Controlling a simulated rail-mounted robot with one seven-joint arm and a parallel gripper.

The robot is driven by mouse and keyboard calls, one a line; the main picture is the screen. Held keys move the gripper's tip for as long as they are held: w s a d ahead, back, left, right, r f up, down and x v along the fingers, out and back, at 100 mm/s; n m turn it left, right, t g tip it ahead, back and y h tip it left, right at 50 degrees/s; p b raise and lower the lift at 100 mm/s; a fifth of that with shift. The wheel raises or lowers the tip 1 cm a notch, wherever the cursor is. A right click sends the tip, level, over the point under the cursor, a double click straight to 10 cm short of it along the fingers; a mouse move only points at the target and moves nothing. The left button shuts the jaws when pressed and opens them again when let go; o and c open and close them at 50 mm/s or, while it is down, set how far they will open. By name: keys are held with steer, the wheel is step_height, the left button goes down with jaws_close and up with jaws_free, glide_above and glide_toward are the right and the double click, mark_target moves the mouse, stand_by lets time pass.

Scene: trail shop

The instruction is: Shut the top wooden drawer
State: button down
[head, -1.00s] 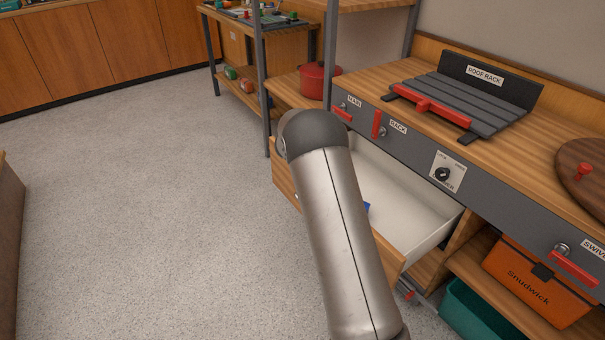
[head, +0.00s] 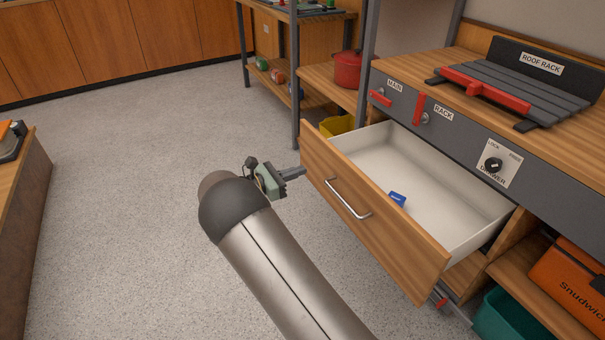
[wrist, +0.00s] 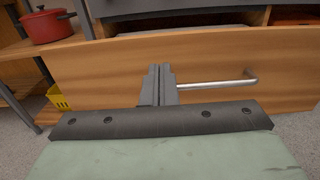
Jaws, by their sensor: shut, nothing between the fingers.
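The top wooden drawer (head: 372,222) stands pulled well out of the bench in the head view. Its white inside shows, with a small blue item (head: 397,199) lying in it. A metal bar handle (head: 346,200) is on its front. My gripper (head: 303,171) is shut and empty, in front of the drawer face near its left end. In the wrist view the shut fingers (wrist: 160,72) point at the drawer front (wrist: 215,62), just left of the handle's visible right end (wrist: 248,80). I cannot tell whether the fingertips touch the wood.
A dial panel marked lock and drawer (head: 494,164) is on the grey bench front. Red levers (head: 419,109) are beside it. A yellow bin (head: 338,125) stands behind the drawer's left side. A teal bin (head: 505,316) is below right. The floor (head: 130,180) to the left is clear.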

mark_target(338, 157)
steer(key=b+x, duration=0.3)
steer(key=x, duration=0.8)
steer(key=shift+w, duration=0.1)
